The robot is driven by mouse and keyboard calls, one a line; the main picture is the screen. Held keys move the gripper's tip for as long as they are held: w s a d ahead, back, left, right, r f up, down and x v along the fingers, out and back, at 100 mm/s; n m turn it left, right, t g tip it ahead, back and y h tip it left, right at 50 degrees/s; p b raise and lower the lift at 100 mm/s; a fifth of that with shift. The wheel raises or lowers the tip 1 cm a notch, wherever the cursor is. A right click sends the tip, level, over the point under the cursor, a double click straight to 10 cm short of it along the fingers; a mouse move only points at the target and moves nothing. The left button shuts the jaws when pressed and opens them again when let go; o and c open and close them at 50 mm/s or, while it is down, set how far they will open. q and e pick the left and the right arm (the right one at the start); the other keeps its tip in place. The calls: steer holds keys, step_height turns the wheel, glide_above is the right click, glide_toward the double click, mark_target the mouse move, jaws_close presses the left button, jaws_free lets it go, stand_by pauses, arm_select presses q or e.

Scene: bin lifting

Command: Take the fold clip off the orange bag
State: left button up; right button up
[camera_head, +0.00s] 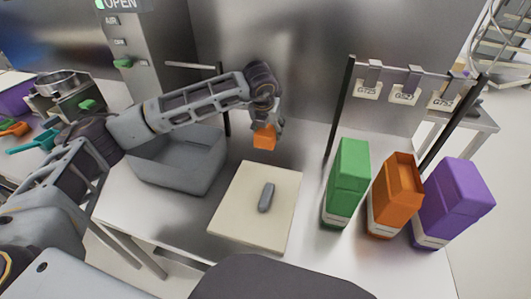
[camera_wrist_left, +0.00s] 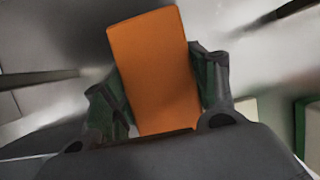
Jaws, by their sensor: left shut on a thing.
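The orange bag (camera_head: 393,200) stands upright at the right of the table, between the green and purple bags, and its top looks open. A small grey oblong piece (camera_head: 266,197), perhaps a clip, lies on a cream board (camera_head: 240,220). My left gripper (camera_head: 268,127) is above the back of the board, well left of the orange bag. It is shut on an orange block-like piece (camera_head: 264,138). In the left wrist view, this piece (camera_wrist_left: 155,70) sits between both fingers, tilted slightly. I cannot tell whether it is the fold clip. My right gripper is not in view.
The green bag (camera_head: 346,185) and purple bag (camera_head: 455,200) flank the orange one. A grey bin (camera_head: 180,170) stands left of the board. A rack (camera_head: 420,75) with several hanging tags rises behind the bags. Bare table lies between board and green bag.

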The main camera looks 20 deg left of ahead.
mark_target(268, 153)
arm_select(q)
steer(key=shift+f, duration=1.15)
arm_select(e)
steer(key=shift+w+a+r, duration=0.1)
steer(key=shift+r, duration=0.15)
arm_select(q)
steer(key=shift+f, duration=0.6)
step_height(268, 153, down, 3)
steer(key=shift+f, duration=0.4)
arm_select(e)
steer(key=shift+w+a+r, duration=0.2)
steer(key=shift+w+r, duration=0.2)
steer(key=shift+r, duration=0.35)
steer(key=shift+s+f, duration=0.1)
arm_select(q)
steer(key=shift+b, duration=0.35)
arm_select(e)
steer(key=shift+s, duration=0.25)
